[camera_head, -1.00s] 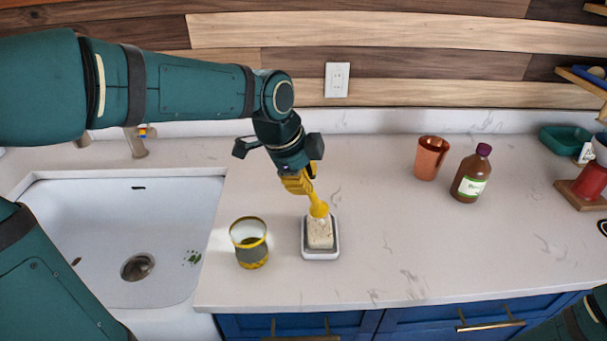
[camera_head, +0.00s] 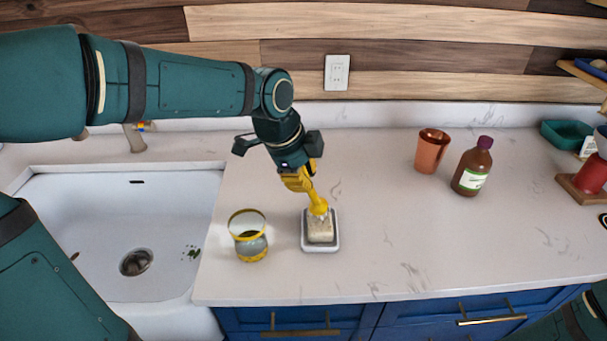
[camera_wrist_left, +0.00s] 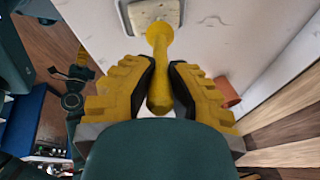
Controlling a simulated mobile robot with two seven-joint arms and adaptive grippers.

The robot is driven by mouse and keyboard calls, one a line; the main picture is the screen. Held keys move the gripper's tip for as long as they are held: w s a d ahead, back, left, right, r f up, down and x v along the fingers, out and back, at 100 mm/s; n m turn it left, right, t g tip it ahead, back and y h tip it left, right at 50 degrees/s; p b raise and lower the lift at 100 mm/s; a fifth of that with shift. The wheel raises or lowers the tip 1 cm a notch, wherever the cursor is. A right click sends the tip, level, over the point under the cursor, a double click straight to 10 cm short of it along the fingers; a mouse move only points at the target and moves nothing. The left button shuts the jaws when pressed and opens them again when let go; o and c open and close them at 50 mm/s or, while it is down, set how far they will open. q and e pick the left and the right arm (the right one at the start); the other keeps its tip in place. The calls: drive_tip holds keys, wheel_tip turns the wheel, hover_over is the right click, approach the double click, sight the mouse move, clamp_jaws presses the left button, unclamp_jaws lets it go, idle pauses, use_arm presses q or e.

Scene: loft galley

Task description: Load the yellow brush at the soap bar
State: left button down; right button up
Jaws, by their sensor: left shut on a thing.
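The yellow brush (camera_head: 318,206) is held head-down in my left gripper (camera_head: 308,184), which is shut on its handle. In the left wrist view the handle (camera_wrist_left: 160,88) runs between the two yellow fingers. The brush head is at the far end of the pale soap bar (camera_head: 320,231) and appears to meet its top; the exact contact is hidden.
A yellow-rimmed glass (camera_head: 248,236) stands left of the dish, near the sink (camera_head: 110,230). A copper cup (camera_head: 431,151) and a brown bottle (camera_head: 472,167) stand further back right. The counter right of the dish is clear.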

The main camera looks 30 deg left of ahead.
use_arm(q)
drive_tip(key=shift+f+b, duration=0.55)
drive_tip(key=shift+f, duration=0.15)
idle(1.4)
drive_tip(key=shift+r, duration=0.1)
drive_tip(key=shift+r+p, duration=2.75)
drive_tip(key=shift+r, duration=0.7)
